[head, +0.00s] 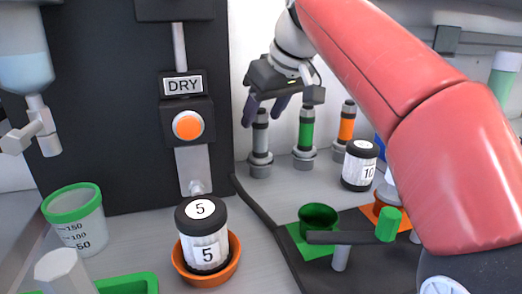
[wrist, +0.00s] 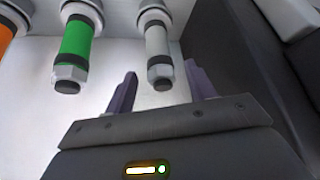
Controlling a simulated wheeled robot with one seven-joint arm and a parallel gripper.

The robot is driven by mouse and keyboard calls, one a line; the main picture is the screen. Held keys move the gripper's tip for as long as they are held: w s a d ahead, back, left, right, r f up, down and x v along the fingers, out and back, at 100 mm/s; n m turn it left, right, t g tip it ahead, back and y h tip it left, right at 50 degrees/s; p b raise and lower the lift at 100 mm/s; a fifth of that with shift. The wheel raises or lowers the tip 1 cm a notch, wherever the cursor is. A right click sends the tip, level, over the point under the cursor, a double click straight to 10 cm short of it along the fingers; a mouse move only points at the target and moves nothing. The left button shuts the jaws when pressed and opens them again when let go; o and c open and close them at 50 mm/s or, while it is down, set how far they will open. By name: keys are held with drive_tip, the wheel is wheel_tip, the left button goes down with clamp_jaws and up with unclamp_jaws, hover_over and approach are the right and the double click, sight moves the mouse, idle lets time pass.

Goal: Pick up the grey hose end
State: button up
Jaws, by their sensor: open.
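The grey hose end (head: 260,143) stands upright at the back, leftmost of three hose ends in the head view. In the wrist view the grey hose end (wrist: 157,45) shows between the two fingers. My gripper (head: 265,106) is open and empty, with its purple fingers pointing down at the top of the grey hose end in the head view. In the wrist view my gripper (wrist: 161,70) has a finger on each side of the grey nut; I cannot tell whether either touches it.
A green hose end (head: 306,135) and an orange hose end (head: 347,124) stand to the right. A dark panel (head: 105,100) with an orange button (head: 188,125) rises on the left. A jar marked 10 (head: 360,165) and a jar marked 5 (head: 203,235) stand nearer.

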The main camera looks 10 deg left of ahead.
sight(260, 141)
drive_tip(key=x, duration=0.3)
drive_tip(key=shift+w+a+f, duration=0.1)
drive_tip(key=shift+a+f, duration=0.15)
clamp_jaws()
